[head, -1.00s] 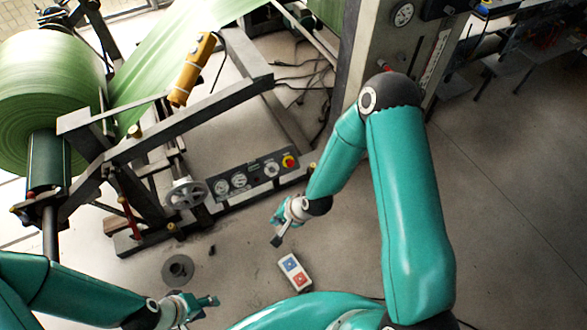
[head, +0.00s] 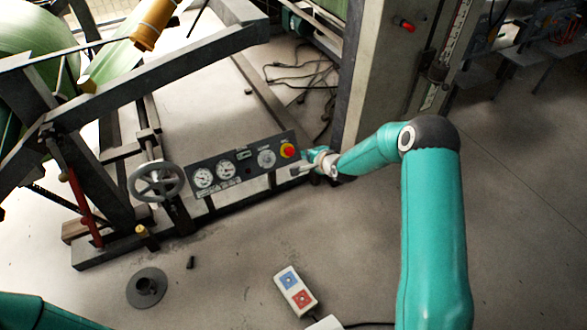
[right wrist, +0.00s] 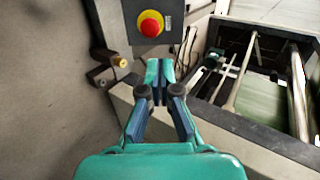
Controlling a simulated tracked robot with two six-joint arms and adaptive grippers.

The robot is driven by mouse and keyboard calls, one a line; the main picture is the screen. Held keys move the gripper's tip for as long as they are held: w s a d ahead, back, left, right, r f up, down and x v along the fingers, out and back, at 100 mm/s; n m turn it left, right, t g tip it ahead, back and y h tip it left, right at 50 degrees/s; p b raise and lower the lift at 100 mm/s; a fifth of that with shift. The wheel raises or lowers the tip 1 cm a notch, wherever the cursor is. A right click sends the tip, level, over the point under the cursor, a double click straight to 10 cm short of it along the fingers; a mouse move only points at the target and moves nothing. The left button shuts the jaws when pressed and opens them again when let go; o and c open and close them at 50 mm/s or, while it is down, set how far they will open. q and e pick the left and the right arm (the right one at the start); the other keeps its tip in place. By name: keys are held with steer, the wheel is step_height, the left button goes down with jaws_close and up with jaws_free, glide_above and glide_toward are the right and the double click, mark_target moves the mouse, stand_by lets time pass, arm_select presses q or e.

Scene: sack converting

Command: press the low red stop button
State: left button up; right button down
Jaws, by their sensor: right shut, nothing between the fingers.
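The low red stop button (head: 287,150) is a red mushroom knob on a yellow base at the right end of the dark control panel (head: 238,166). In the right wrist view the button (right wrist: 150,27) stands ahead of my gripper, near the top edge. My right gripper (head: 297,170) is close below and right of the button in the head view. In the right wrist view its fingertips (right wrist: 160,68) are together and empty, with a visible gap in the picture between them and the button. My left gripper is out of view.
The panel also carries round gauges (head: 203,177), with a handwheel (head: 157,181) to its left. A grey column (head: 375,80) with another red knob (head: 405,25) stands behind my right arm. A box with blue and red buttons (head: 296,291) lies on the floor. Cables lie behind the frame.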

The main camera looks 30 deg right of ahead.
mark_target(291, 152)
steer(key=b+x, duration=0.2)
steer(key=x, duration=0.2)
steer(key=f+b+x, duration=0.1)
steer(key=x, duration=0.4)
steer(key=s+d+f+b+x, duration=0.1)
steer(key=b+x, duration=0.1)
steer(key=x, duration=0.2)
steer(key=shift+b, duration=0.3)
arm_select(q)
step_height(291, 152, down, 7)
arm_select(e)
steer(key=shift+x, duration=0.8)
steer(key=shift+r, duration=0.1)
steer(key=shift+w, duration=0.1)
